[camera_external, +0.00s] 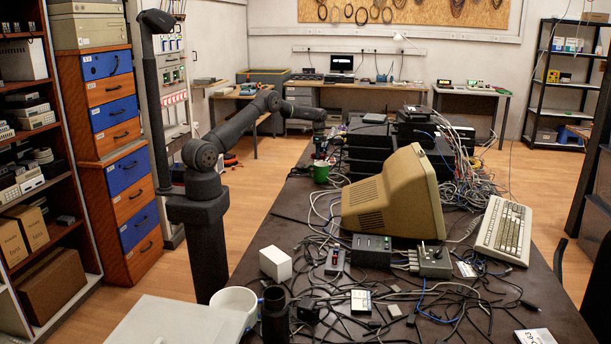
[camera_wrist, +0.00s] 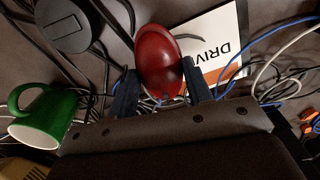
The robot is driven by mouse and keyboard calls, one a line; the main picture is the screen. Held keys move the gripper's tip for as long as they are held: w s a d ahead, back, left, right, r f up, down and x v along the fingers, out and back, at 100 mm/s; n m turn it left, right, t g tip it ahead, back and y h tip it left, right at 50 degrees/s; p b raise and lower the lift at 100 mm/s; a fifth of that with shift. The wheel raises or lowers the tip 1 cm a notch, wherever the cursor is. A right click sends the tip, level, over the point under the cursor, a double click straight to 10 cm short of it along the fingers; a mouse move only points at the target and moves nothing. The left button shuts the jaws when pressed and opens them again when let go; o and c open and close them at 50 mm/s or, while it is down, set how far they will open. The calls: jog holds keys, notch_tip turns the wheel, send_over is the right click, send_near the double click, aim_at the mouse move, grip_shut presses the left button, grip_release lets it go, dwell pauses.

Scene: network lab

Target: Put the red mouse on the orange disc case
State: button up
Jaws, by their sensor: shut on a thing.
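The red mouse (camera_wrist: 158,60) is between the two fingers of my gripper (camera_wrist: 160,88) in the wrist view, and the gripper is shut on it. A flat white case with an orange edge and the letters "DRIV" (camera_wrist: 222,28), seemingly the orange disc case, lies just right of the mouse. The mouse and the right finger overlap part of it in the picture. I cannot tell how high the mouse is above the table. In the external view my gripper (camera_external: 320,147) is over the far left part of the table, by the green mug; the mouse and case are not distinguishable there.
A dark round object (camera_wrist: 66,24) is at upper left. Cables run around the case. Stacked black boxes (camera_external: 370,150) and a beige monitor (camera_external: 395,195) crowd the table.

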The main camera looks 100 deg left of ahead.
jog(key=shift+f, duration=1.4)
jog(key=shift+f, duration=0.1)
jog(key=o, duration=1)
jog(key=shift+f, duration=0.1)
notch_tip(320, 180, up, 12)
jog(key=shift+r, duration=0.2)
jog(key=shift+f, duration=0.1)
notch_tip(320, 180, down, 12)
jog(key=shift+d+f, duration=0.1)
jog(key=shift+f, duration=0.15)
jog(key=shift+r, duration=2.2)
